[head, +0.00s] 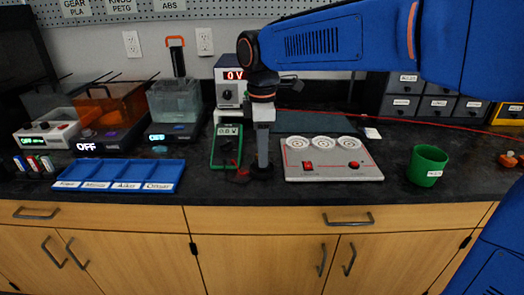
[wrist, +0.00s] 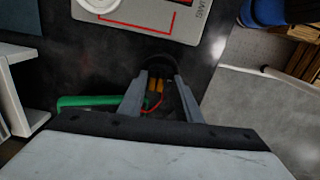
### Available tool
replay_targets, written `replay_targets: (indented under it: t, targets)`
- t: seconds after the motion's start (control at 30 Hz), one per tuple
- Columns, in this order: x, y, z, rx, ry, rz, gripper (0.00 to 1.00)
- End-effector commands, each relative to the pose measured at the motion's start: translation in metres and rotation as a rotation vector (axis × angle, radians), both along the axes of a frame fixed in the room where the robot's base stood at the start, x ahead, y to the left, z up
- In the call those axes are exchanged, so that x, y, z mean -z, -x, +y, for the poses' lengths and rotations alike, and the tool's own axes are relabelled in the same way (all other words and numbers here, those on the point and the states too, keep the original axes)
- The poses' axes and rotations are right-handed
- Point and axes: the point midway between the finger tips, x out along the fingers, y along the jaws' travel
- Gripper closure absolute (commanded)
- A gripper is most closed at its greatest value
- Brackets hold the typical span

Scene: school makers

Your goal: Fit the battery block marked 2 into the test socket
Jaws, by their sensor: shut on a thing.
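My gripper (head: 262,168) points straight down near the worktop, between the green multimeter (head: 226,145) and the grey panel with white round dishes (head: 333,170). In the wrist view its fingers (wrist: 160,76) close in on a dark piece (wrist: 162,69) at their tips. The fingers hide much of that piece, and no mark 2 is readable on it. A small yellow-orange part (wrist: 155,86) and a red lead show between the fingers. I cannot tell the test socket from the dark shape at the tips.
A blue sectioned tray (head: 120,187) and small coloured pieces (head: 35,163) lie to the left. A green cup (head: 427,165) stands on the right. A power supply (head: 229,85) is behind my gripper. The worktop between panel and cup is clear.

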Motion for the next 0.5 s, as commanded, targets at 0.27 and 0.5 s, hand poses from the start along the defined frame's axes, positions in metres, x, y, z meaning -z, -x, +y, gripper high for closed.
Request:
replay_targets:
  t: [0.27, 0.5]
  targets:
    - [0.0044, 0.0000, 0.0000, 0.000, 0.000, 0.000, 0.92]
    - [0.0082, 0.0000, 0.0000, 0.000, 0.000, 0.001, 0.92]
